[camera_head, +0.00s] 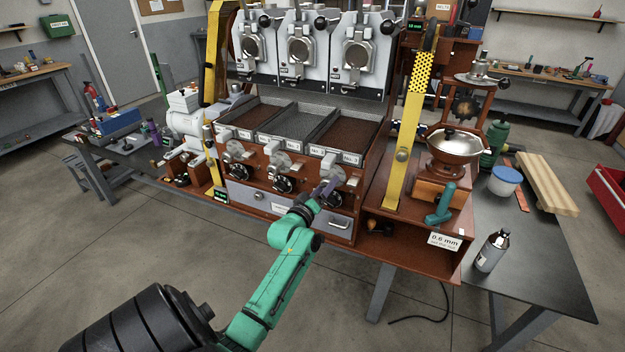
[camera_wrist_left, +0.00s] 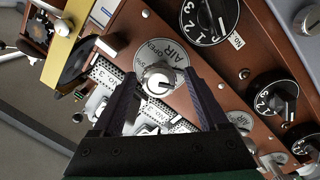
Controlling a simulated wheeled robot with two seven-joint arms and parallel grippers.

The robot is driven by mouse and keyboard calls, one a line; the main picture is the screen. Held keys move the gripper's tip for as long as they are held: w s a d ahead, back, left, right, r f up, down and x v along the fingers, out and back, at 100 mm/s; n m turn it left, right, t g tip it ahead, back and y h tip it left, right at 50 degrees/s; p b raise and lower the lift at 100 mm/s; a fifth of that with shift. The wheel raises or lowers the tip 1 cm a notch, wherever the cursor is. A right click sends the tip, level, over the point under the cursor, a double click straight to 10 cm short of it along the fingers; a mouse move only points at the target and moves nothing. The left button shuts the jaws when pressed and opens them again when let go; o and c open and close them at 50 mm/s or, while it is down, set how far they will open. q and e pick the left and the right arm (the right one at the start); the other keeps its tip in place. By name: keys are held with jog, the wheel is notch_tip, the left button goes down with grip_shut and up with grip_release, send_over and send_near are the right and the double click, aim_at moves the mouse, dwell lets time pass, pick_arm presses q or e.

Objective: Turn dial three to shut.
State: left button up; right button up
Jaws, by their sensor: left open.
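Dial three is a silver air knob on a round pale plate marked AIR and OPEN (camera_wrist_left: 160,58), on the brown front panel. In the left wrist view the knob (camera_wrist_left: 158,80) lies between the two dark fingers of my left gripper (camera_wrist_left: 160,84), which is open. I cannot tell whether either finger touches it. I cannot read which mark the knob points to. In the head view my left gripper (camera_head: 327,189) is at the panel's right end, partly covering dial three (camera_head: 331,172). My right gripper is out of view.
A black numbered dial (camera_wrist_left: 209,16) sits close beside dial three, with more dials along the panel. A yellow post (camera_head: 404,150) stands right of the panel. A drawer (camera_head: 262,200) lies below. A teal-handled tool (camera_head: 440,206) rests on the right-hand shelf.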

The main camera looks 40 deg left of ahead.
pick_arm(q)
jog(key=b+v, duration=0.1)
jog(key=v, duration=1.1)
jog(key=shift+s+b, duration=0.25)
jog(key=shift+b, duration=0.05)
jog(key=s+d+f+m+g+h, duration=0.1)
jog(key=s+d+f+m+g, duration=0.15)
jog(key=f, duration=0.85)
jog(key=s+d+f+m+g+h, duration=0.1)
jog(key=s+d+f+m+g, duration=0.2)
jog(key=f, duration=0.8)
jog(key=s+d+f+m+g+h, duration=0.15)
jog(key=d+f, duration=0.25)
jog(key=f, duration=0.7)
jog(key=s+d+f+m+g, duration=0.1)
jog(key=s+f+m+g, duration=0.1)
jog(key=s+f, duration=0.3)
jog(key=s+d+f+m+g, duration=0.2)
jog(key=s+f, duration=0.4)
jog(key=s, duration=0.6)
jog(key=s+d+f+m+g, duration=0.2)
jog(key=s+f+g, duration=0.3)
jog(key=s, duration=0.4)
jog(key=shift+f+m+h, duration=0.45)
jog(key=shift+f+m, duration=0.05)
jog(key=shift+m, duration=0.3)
jog(key=shift+s+d, duration=0.15)
